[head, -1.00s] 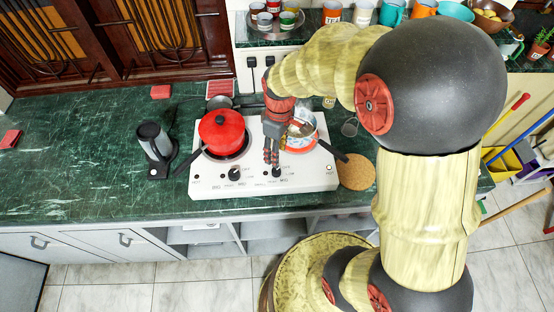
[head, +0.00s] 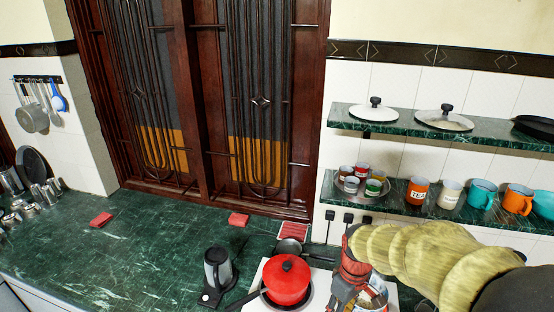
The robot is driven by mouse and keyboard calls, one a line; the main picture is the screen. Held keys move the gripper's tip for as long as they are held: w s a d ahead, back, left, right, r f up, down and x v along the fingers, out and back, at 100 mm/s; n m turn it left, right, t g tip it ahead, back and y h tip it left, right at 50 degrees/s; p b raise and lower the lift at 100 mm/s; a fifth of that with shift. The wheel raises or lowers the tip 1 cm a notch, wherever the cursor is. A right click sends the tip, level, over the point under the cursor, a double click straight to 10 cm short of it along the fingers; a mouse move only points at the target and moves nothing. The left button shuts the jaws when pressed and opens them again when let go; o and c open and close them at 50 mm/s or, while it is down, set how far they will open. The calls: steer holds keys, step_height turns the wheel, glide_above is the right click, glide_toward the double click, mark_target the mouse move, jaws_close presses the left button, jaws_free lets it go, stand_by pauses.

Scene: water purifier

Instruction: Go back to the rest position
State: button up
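My gripper (head: 343,296) is at the lower right of the head view, above the white stove (head: 318,287). It points down, and its fingertips are at or past the bottom edge of the picture. I cannot tell whether it is open or shut. My arm reaches in from the right edge. A red lidded pot (head: 287,280) sits on the stove, just left of my gripper. A second pot (head: 376,294) is partly hidden behind my gripper.
A kettle (head: 217,268) stands left of the stove. Red blocks (head: 238,219) lie on the green counter (head: 130,245), which is mostly clear at left. Wall shelves (head: 400,203) hold cups (head: 482,194) and lids (head: 445,119), close above my arm.

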steer(key=s+r+m+t+b, duration=0.2)
steer(key=s+r+m+t, duration=0.4)
steer(key=s+r, duration=0.8)
steer(key=shift+s+a+r+m, duration=0.2)
steer(key=shift+a+r+m, duration=0.2)
steer(key=shift+r, duration=1)
